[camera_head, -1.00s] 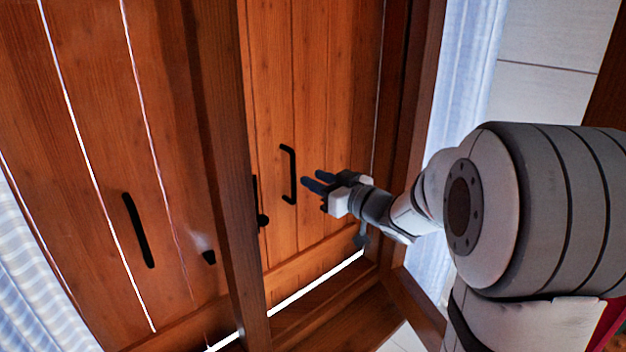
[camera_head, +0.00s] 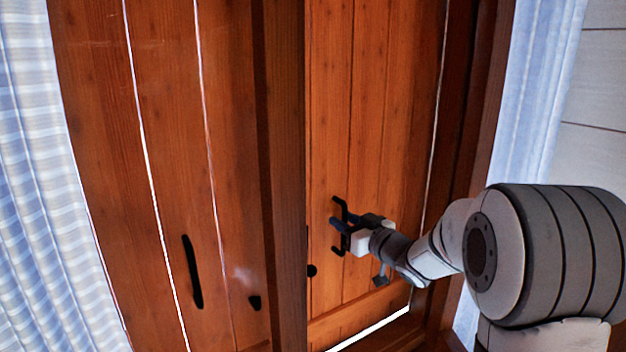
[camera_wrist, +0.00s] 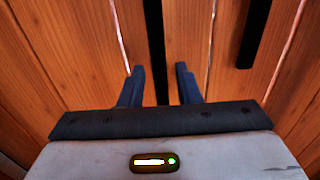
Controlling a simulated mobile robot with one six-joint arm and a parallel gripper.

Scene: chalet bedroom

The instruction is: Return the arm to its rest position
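My arm (camera_head: 440,252) reaches out from the right in the head view toward a wooden door. My gripper (camera_head: 335,230) is at the black handle (camera_head: 341,203) of the right-hand door and overlaps it in the picture. In the wrist view my gripper (camera_wrist: 160,75) has its two dark fingers apart, with a clear gap between them. A black upright bar (camera_wrist: 155,45) shows in line with that gap. I cannot tell whether the fingers touch the handle. Nothing is seen gripped.
The right-hand door (camera_head: 375,130) and left-hand door (camera_head: 165,130) look closed, with a dark wooden post (camera_head: 282,150) between them. The left-hand door has a black handle (camera_head: 192,272). Pale curtains hang at the left (camera_head: 40,150) and right (camera_head: 535,90).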

